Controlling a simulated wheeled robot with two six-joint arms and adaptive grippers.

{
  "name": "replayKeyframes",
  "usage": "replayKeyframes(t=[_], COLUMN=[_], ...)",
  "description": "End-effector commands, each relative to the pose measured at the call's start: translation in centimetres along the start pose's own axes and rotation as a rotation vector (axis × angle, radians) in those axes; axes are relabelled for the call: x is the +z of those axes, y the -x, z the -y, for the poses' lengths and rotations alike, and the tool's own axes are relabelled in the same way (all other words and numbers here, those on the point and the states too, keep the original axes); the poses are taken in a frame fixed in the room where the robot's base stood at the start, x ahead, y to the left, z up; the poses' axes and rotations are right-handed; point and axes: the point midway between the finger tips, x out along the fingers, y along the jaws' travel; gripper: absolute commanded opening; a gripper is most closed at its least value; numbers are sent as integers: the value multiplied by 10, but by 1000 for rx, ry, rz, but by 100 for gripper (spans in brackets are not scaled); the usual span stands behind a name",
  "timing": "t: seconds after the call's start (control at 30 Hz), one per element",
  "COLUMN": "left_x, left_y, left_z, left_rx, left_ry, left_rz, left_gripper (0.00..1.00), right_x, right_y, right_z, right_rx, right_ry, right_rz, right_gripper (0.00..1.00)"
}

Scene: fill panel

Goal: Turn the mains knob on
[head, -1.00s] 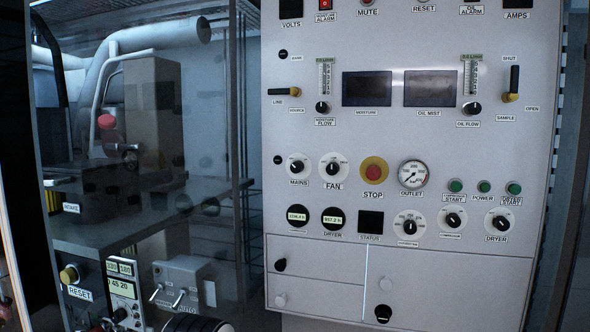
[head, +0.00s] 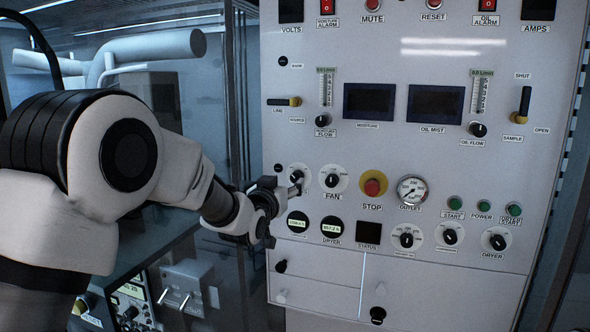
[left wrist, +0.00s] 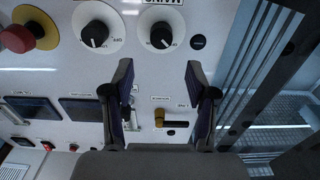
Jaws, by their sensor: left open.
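The mains knob (head: 297,174) is a black knob on a white round dial at the left of the grey panel, left of the fan knob (head: 333,179). In the left wrist view, which is upside down, the mains knob (left wrist: 162,35) shows whole, just beyond the fingertips and roughly centred between them. A pale mark on it points to the lower right of that picture. My left gripper (head: 294,187) is at the dial in the head view and partly covers it. Its two fingers (left wrist: 160,75) are spread and empty, apart from the knob. My right gripper is out of view.
The red stop button (head: 373,185) with its yellow ring and the outlet gauge (head: 411,190) stand to the right. The yellow-and-black line handle (head: 284,101) sticks out above the mains knob. Two round displays (head: 298,222) lie below. A glass-sided cabinet stands left of the panel.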

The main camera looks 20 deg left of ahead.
Motion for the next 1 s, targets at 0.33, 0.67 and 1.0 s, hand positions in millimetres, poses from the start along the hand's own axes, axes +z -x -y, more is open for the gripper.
replayKeyframes(t=[0.33, 0.67, 1.0], left_x=[0, 4, 4], left_y=[-62, -68, -68], left_z=[0, 0, 0], left_rx=[0, 0, 0], left_ry=[0, 0, -1], left_rz=[5, 4, 5], left_gripper=[57, 50, 0], right_x=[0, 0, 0], right_y=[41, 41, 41], right_z=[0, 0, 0], right_rx=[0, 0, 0], right_ry=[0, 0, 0], right_rz=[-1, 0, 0], right_gripper=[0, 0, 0])
